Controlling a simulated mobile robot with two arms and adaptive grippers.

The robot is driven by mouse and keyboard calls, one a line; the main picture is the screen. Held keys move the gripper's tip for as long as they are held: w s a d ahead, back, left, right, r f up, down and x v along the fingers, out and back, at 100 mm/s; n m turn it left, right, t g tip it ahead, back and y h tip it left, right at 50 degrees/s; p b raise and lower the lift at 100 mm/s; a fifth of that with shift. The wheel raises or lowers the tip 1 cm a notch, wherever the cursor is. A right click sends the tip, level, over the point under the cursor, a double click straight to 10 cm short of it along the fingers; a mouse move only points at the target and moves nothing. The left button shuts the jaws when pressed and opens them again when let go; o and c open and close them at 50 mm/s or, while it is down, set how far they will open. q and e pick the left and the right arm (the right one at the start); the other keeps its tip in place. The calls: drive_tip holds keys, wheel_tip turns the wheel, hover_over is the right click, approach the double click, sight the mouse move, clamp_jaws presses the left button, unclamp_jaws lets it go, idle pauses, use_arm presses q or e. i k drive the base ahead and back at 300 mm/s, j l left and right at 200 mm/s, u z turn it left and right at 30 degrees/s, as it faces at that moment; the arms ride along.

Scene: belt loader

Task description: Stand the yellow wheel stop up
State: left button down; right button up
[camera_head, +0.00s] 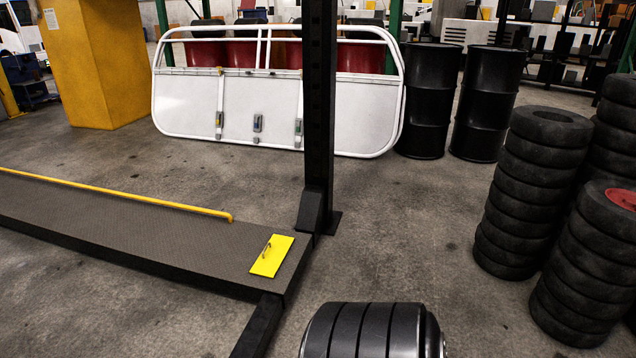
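The yellow wheel stop (271,256) is a flat yellow plate with a small metal handle on top. It lies flat at the right end of the low grey ramp platform (130,229), close to the foot of the black post. Neither of my grippers shows in the head view, so their distance from the plate cannot be seen.
A black post (319,120) rises beside the platform's end, and a yellow rail (115,194) runs along its far edge. Stacked tires (528,190) stand on the right, black drums (486,100) and a white panel (270,105) behind. A dark ribbed cylinder (365,331) fills the bottom centre.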

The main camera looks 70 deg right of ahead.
sight(268, 264)
drive_tip(key=z, duration=2.05)
drive_tip(key=i+l, duration=0.1)
drive_tip(key=l, duration=0.35)
drive_tip(key=i+l, duration=0.15)
drive_tip(key=l, duration=0.35)
drive_tip(key=i+l, duration=0.1)
drive_tip(key=l, duration=0.35)
drive_tip(key=i+l+u, duration=0.1)
drive_tip(key=l, duration=0.35)
drive_tip(key=i+l, duration=0.15)
drive_tip(key=l, duration=0.35)
drive_tip(key=i+l, duration=0.25)
drive_tip(key=i, duration=0.2)
drive_tip(key=i+l+u, duration=0.1)
drive_tip(key=i, duration=0.35)
drive_tip(key=i+l, duration=0.4)
